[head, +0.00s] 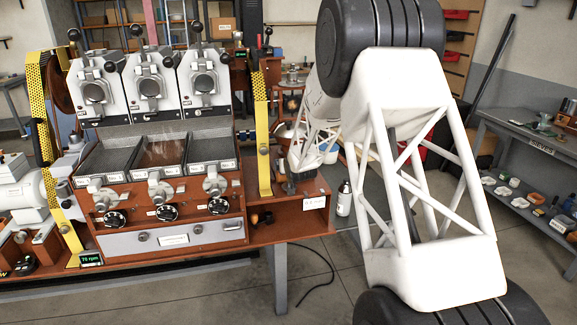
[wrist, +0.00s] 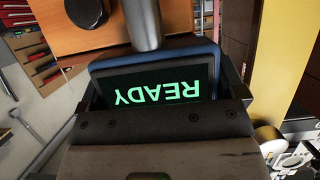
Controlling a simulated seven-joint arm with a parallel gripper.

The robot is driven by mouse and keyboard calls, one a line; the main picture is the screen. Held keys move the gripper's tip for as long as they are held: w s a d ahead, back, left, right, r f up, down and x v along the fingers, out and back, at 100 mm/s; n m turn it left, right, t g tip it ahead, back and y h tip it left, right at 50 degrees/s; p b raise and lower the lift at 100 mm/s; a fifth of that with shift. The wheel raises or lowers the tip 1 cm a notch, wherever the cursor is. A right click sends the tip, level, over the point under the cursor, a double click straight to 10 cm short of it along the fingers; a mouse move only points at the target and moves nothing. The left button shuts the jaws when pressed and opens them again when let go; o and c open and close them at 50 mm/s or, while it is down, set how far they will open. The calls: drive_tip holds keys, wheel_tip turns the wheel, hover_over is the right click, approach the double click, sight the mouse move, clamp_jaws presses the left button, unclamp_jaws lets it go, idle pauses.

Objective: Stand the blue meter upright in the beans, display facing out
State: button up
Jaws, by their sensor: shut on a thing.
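In the wrist view, my gripper (wrist: 160,98) is shut on the blue meter (wrist: 205,46). Its dark display (wrist: 160,86) shows green "READY", upside down in this picture. A thick metal stem (wrist: 144,25) runs from the meter toward the picture's top; its far end is out of view. In the head view, my gripper (head: 289,185) is small and dark at the right end of the wooden bench; I cannot make out the meter there. The middle tray (head: 184,151) of the roaster holds something brown, apparently beans. My gripper is well to the right of this tray.
The roaster has three white heads above the trays, with knobs and levers in front. A yellow perforated upright (head: 263,130) stands between the trays and my gripper. A grey workbench (head: 535,140) is at far right.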

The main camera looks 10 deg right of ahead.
drive_tip(key=shift+f, duration=0.35)
drive_tip(key=shift+f, duration=0.15)
drive_tip(key=o, duration=1)
drive_tip(key=shift+o, duration=0.2)
drive_tip(key=shift+f, duration=0.1)
drive_tip(key=v, duration=0.8)
idle(0.3)
